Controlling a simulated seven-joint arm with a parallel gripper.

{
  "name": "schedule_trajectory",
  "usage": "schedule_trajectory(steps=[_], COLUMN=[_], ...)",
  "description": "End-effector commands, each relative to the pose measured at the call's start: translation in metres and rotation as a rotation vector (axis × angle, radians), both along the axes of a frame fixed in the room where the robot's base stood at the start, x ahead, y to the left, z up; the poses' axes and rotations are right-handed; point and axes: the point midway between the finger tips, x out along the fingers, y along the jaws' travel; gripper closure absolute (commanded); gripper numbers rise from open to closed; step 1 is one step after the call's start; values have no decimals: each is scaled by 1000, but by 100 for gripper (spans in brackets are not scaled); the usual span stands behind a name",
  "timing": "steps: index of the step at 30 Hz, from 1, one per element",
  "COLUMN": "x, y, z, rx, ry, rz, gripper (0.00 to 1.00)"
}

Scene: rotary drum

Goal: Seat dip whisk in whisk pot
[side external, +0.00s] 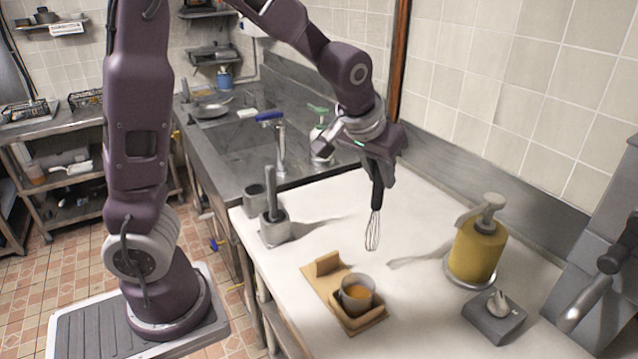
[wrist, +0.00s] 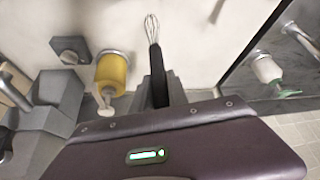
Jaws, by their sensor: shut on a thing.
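My gripper (side external: 379,178) is shut on the black handle of the dip whisk (side external: 373,230). The whisk hangs nearly upright, wire loops down, above the white counter and apart from everything below. In the wrist view the whisk (wrist: 152,32) points away from my gripper (wrist: 160,92). An open grey pot (side external: 255,200) stands at the counter's left edge, its inside dark. Beside it a second grey pot (side external: 274,228) has an upright grey rod in it. I cannot tell which is the whisk pot. Neither shows in the wrist view.
A grey cup (side external: 357,291) with orange contents sits in a wooden holder (side external: 322,280) at the front. A yellow pump bottle (side external: 478,250) and a grey block with a knob (side external: 494,317) stand right. The counter between pots and bottle is mostly clear. A tiled wall is behind.

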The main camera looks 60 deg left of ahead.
Motion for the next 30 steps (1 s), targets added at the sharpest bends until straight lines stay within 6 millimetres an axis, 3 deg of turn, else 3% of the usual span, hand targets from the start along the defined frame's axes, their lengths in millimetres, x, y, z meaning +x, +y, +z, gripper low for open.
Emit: schedule_trajectory(steps=[5, 11, 14, 18, 21, 25, 30], x=[4, -6, -24, -64, -94, -122, -135], y=[41, 135, 190, 264, 302, 330, 340], z=[7, 24, 36, 54, 65, 75, 79], rx=[-2, -6, -8, -4, -1, 3, 5], ry=[2, 7, 9, 5, 1, -4, -4], rz=[133, 441, 633, 912, 1076, 1212, 1268], gripper=[100, 100, 100, 100, 100, 100, 100])
